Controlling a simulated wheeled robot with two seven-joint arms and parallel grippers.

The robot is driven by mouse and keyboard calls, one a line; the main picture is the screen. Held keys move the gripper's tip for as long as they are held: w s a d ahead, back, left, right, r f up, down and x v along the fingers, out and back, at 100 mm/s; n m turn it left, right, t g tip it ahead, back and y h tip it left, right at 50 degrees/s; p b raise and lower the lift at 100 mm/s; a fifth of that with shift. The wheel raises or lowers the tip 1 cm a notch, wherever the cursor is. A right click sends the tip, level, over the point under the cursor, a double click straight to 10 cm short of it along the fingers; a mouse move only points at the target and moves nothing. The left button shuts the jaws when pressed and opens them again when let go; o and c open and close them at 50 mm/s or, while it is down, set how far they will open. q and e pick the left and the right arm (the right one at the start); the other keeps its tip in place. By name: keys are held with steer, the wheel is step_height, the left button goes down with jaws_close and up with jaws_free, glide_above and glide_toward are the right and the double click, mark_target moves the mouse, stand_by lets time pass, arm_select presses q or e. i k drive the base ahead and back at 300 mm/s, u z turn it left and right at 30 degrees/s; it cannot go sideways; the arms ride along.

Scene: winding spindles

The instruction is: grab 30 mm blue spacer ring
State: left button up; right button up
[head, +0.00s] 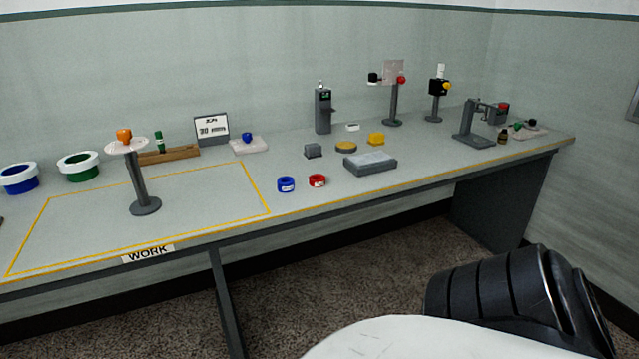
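A small blue ring (286,185) lies on the grey bench (205,222), near its front edge and just right of the yellow-outlined work area. It has a pale label on its side, too small to read. A similar red ring (317,181) lies close to its right, apart from it. A small sign (212,129) at the back seems to read 30 mm.
A post with a white disc (127,147) and orange top stands in the work area. A grey box (370,164) lies right of the rings. Blue (20,181) and green (80,168) white-rimmed bins stand at left. Several devices stand along the back right.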

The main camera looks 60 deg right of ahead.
mark_target(285, 185)
steer(key=u, duration=0.15)
steer(key=k, duration=0.1)
steer(key=z, duration=1.5)
